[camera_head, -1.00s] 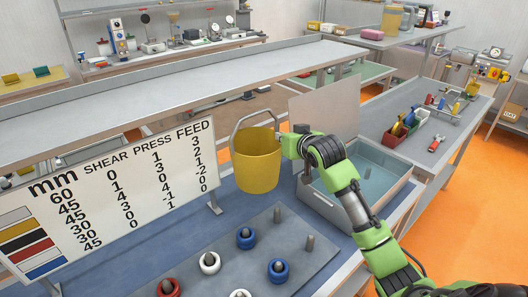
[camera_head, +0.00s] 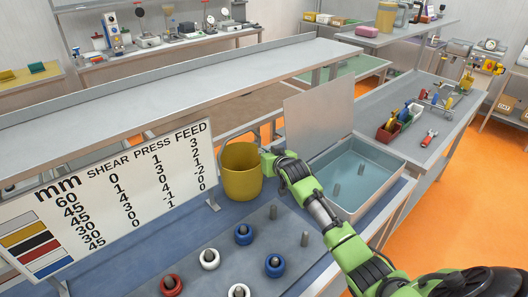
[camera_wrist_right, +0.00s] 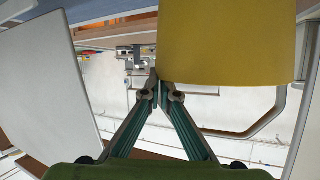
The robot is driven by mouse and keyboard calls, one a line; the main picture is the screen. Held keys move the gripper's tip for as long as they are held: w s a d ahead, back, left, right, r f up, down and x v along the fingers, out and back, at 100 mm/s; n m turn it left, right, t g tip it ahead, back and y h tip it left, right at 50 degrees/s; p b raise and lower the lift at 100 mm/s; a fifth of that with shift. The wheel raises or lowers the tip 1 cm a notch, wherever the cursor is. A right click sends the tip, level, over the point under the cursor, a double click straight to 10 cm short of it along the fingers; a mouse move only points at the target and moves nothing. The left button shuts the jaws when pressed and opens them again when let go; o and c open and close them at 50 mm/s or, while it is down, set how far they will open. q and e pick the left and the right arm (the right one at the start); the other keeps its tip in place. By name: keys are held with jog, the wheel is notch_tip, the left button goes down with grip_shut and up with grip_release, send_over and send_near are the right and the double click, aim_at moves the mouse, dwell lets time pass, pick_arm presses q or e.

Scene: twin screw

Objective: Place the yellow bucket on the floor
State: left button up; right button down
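The yellow bucket (camera_head: 242,178) is upright behind the grey plate with pegs, near the foot of the number board. Its thin metal handle leans back at the rim. In the right wrist view the bucket (camera_wrist_right: 230,45) fills the top right, with the handle below it. My right gripper (camera_head: 266,160) is at the bucket's right side by the rim; its fingertips (camera_wrist_right: 160,86) are closed together at the bucket's edge. I cannot tell whether the bucket's bottom touches the blue table (camera_head: 120,258). The floor (camera_head: 440,210) is orange and shows at the right. My left gripper is out of view.
A number board (camera_head: 110,205) stands left of the bucket. The plate (camera_head: 215,275) carries pegs with red, white and blue rings. A grey open bin (camera_head: 398,158) and an upright panel (camera_head: 318,112) stand at the right. A long steel shelf (camera_head: 190,85) runs behind.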

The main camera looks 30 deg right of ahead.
jog(key=c, duration=2.3)
grip_release()
jog(key=shift+s, duration=0.15)
